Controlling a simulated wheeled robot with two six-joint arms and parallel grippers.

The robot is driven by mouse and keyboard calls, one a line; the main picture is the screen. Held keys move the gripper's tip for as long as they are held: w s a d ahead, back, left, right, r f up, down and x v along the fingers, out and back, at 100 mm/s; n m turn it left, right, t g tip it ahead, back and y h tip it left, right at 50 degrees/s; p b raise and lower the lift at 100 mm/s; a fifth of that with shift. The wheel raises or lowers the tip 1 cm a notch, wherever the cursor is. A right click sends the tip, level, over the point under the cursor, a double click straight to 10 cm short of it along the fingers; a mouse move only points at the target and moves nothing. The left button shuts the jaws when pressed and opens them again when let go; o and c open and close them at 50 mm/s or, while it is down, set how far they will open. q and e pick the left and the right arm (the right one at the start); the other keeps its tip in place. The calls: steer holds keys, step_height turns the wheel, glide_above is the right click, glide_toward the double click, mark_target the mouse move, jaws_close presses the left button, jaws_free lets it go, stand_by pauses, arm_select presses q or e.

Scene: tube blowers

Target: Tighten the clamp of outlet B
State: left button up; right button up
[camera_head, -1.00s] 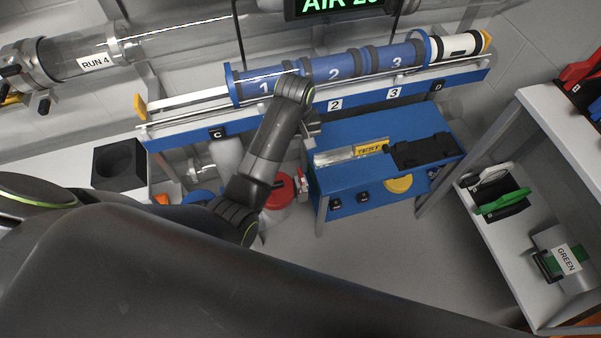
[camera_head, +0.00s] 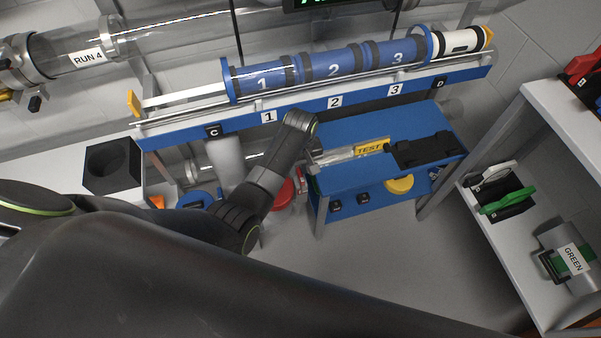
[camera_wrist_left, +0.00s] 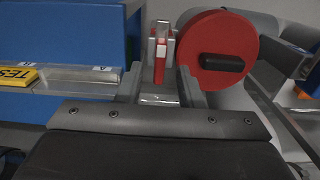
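My left gripper (camera_head: 313,163) is low in front of the blue bench, by the left end of its top. In the left wrist view its two fingers (camera_wrist_left: 160,92) stand apart, with nothing seen gripped. Just beyond and between the fingertips is a small metal clamp with a red lever (camera_wrist_left: 160,58). I cannot tell whether the fingers touch it. A red round cap with a black handle (camera_wrist_left: 222,62) is right beside it. In the head view the red cap (camera_head: 284,193) is partly hidden by my arm. No letter B is readable near the clamp. My right gripper is out of view.
The blue bench (camera_head: 350,190) holds a clear tube with a yellow TEST label (camera_head: 372,148) and a black tray. Above runs a blue rail with a numbered blue tube (camera_head: 333,68). A white shelf (camera_head: 500,245) stands at right. Grey floor is clear in front.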

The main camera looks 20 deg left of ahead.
arm_select(q)
steer(key=shift+f, duration=1.15)
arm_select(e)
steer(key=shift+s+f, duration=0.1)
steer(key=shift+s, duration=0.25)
arm_select(q)
steer(key=shift+c, duration=0.8)
jaws_close()
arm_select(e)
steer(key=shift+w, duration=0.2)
